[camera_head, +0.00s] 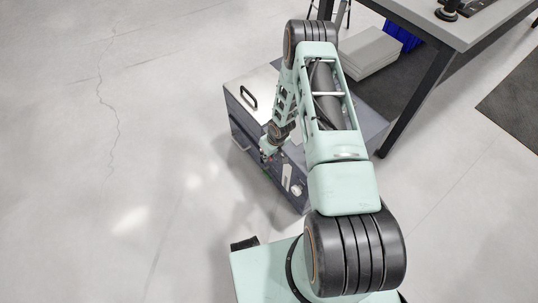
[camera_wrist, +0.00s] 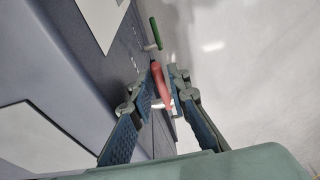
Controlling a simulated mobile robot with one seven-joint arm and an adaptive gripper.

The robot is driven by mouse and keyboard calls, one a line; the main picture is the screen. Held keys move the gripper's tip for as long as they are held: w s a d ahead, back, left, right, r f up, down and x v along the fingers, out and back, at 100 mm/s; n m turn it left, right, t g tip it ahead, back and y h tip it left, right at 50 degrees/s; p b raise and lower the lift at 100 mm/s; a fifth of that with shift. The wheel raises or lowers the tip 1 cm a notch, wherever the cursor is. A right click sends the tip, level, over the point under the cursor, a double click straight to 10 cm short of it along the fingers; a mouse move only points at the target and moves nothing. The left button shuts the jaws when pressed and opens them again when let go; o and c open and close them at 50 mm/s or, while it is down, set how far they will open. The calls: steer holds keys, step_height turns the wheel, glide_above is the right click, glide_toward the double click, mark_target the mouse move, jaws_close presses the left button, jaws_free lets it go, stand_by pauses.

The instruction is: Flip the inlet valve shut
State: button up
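A red lever (camera_wrist: 161,85) on a pale stem sits between the two fingers of my gripper in the wrist view. My gripper (camera_wrist: 164,77) also shows in the head view (camera_head: 267,152), small, at the front face of a dark-sided box unit (camera_head: 240,116). Its fingers are partly drawn together around the red lever. Whether both pads touch it is not clear. A green lever (camera_wrist: 155,33) stands on the same face, beyond the fingertips and apart from them. No label shows which lever is the inlet valve. My arm hides part of the unit.
The unit's metal top has a black handle (camera_head: 249,97). A table (camera_head: 455,28) with dark legs stands behind it at the right, with a grey box (camera_head: 368,52) under it. Open pale floor (camera_head: 110,130) lies to the left.

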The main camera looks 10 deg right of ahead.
steer(key=shift+r, duration=0.1)
steer(key=v, duration=1.2)
steer(key=shift+d, duration=0.15)
stand_by(0.3)
